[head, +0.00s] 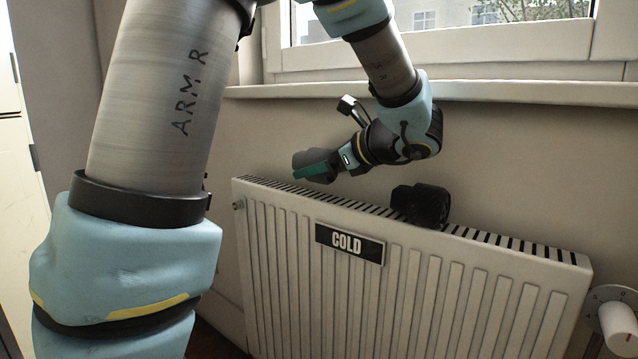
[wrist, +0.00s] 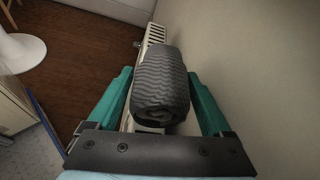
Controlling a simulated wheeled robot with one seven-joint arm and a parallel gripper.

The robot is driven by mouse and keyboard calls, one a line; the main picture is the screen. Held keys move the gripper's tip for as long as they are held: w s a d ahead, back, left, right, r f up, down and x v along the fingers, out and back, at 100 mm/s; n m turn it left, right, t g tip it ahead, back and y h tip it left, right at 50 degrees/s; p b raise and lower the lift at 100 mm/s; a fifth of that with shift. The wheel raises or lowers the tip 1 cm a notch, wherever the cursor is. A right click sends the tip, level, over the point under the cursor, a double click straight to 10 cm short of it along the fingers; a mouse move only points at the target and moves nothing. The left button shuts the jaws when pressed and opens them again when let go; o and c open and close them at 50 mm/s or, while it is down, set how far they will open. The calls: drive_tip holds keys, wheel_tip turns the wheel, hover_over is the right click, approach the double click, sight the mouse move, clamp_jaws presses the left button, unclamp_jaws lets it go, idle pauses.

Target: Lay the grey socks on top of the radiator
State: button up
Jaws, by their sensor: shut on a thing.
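The grey socks are a rolled, ribbed bundle (wrist: 160,85) between the two teal fingers of my gripper (head: 314,169) in the wrist view. In the head view the grey socks (head: 308,157) show partly behind a teal finger. My gripper is shut on them. They are over the left part of the radiator's top; I cannot tell whether they touch it. The white ribbed radiator (head: 300,240) has a slotted top and a sign reading "COLD". Part of the slotted top also shows beyond the socks in the wrist view (wrist: 155,33).
A black bundle (head: 421,205) lies on the middle of the radiator top, right of my gripper. The wall and a window sill (head: 480,92) are close behind. A white valve knob (head: 620,327) is at the right end. The right part of the top is clear.

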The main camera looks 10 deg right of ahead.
sight(319, 180)
drive_tip(key=shift+w+d, duration=0.25)
drive_tip(key=shift+f+b, duration=0.75)
drive_tip(key=shift+f, duration=1)
drive_tip(key=shift+f, duration=0.1)
drive_tip(key=o, duration=1.1)
